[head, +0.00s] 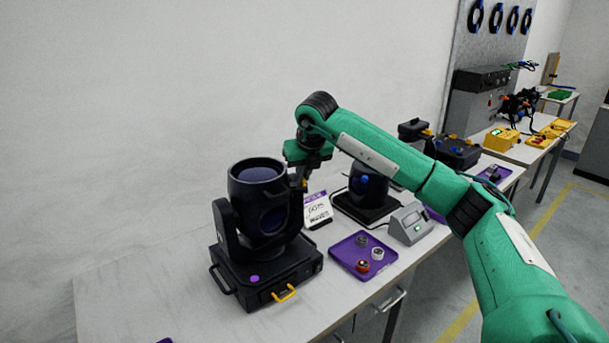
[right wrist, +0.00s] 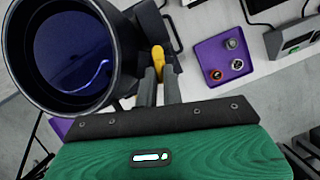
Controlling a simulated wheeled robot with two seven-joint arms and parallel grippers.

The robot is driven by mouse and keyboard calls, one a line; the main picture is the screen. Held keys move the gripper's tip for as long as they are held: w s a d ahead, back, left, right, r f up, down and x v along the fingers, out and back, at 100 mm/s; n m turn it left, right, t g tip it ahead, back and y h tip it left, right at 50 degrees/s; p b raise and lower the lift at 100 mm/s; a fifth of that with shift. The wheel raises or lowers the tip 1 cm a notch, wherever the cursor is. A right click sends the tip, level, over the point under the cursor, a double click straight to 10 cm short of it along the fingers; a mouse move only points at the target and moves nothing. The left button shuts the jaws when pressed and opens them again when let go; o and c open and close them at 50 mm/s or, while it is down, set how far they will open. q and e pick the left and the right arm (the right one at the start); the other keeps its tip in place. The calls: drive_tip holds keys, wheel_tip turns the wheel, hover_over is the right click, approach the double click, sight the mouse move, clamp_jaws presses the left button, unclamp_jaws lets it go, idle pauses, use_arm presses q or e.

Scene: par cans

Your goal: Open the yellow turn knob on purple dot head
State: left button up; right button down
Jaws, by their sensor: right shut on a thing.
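The purple dot head (head: 262,215) is a black moving-head lamp on a black base at the left of the bench. A purple dot (head: 254,279) marks its base. In the right wrist view its round lens barrel (right wrist: 75,55) fills the upper left. The yellow turn knob (right wrist: 158,58) shows between my right gripper's fingertips at the barrel's side. My right gripper (right wrist: 158,76) is shut on the knob; it also shows in the head view (head: 304,184) at the barrel's upper right. My left gripper is in neither view.
A purple tray (head: 349,262) with several small round parts lies right of the head. A grey device (head: 410,224), a white sign card (head: 318,209) and a second black lamp (head: 368,188) stand nearby. A yellow handle (head: 284,293) sticks out of the base's front.

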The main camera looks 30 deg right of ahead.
drive_tip(key=m+h, duration=0.1)
drive_tip(key=m, duration=0.1)
drive_tip(key=shift+a+m, duration=0.15)
drive_tip(key=shift+m, duration=0.25)
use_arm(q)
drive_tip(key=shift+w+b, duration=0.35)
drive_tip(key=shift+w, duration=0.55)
use_arm(e)
drive_tip(key=shift+w+m+g, duration=0.1)
drive_tip(key=shift+m+g, duration=0.2)
drive_tip(key=shift+m, duration=0.2)
drive_tip(key=shift+h, duration=0.3)
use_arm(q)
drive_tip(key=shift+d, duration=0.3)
use_arm(e)
drive_tip(key=shift+r, duration=0.1)
drive_tip(key=c, duration=1.5)
unclamp_jaws()
drive_tip(key=shift+c, duration=0.2)
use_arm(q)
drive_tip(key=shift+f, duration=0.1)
